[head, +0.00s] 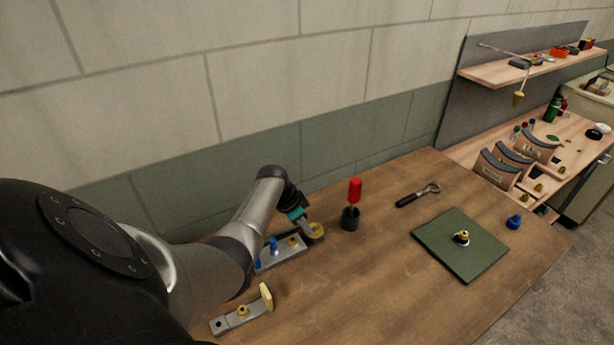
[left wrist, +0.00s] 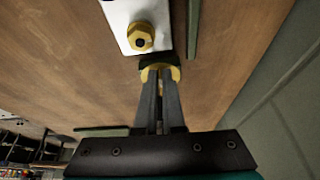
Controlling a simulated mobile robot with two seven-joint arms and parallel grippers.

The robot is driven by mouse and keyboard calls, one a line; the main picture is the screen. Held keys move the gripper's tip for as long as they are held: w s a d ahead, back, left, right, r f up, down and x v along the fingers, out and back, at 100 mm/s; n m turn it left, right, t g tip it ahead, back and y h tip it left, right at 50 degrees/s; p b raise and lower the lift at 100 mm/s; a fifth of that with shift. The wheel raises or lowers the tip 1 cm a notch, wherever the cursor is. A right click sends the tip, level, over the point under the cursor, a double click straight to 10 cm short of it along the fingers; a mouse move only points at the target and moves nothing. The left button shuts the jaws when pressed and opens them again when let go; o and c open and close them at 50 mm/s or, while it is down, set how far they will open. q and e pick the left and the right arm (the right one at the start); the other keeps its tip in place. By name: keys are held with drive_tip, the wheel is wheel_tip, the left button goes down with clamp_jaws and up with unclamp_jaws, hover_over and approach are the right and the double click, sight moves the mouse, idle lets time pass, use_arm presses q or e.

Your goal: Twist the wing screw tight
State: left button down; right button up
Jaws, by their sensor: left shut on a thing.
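My left gripper (head: 308,230) is at the right end of a grey metal bar (head: 268,262) near the back of the table. In the left wrist view its fingers (left wrist: 160,82) are closed on a round brass-coloured piece (left wrist: 172,72), which also shows in the head view (head: 318,231). The fingers cover part of it, so I cannot tell whether it is the wing screw. A brass hex fitting (left wrist: 140,38) sits on the bar close by. Blue pieces (head: 273,243) stand on the bar's left part. My right gripper is not in view.
A red-handled tool stands in a dark cup (head: 350,220) right of the gripper. A second bar with a brass fitting (head: 242,311) lies in front. A wrench (head: 417,195), green panel (head: 440,252) and blue piece (head: 514,222) lie right. The wall is close behind.

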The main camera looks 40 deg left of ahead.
use_arm(q)
drive_tip(key=m+g+h+b, duration=0.1)
drive_tip(key=m+b, duration=0.2)
drive_tip(key=b, duration=0.2)
drive_tip(key=w+a+m+h+b, duration=0.1)
drive_tip(key=m+b, duration=0.2)
drive_tip(key=b, duration=0.2)
drive_tip(key=m+g+b, duration=0.1)
drive_tip(key=m+b, duration=0.3)
drive_tip(key=b, duration=0.1)
drive_tip(key=shift+w+a+f+g+h, duration=0.25)
drive_tip(key=shift+w+g+h, duration=0.05)
drive_tip(key=shift+w+h, duration=0.1)
drive_tip(key=shift+r+m+b, duration=0.15)
drive_tip(key=shift+m+b, duration=0.45)
drive_tip(key=shift+b, duration=0.55)
drive_tip(key=c, duration=1)
unclamp_jaws()
drive_tip(key=shift+w, duration=0.1)
drive_tip(key=shift+r, duration=0.1)
drive_tip(key=v, duration=0.7)
drive_tip(key=shift+w+a+r+p, duration=0.1)
drive_tip(key=shift+a+r+p, duration=0.1)
drive_tip(key=shift+p, duration=0.15)
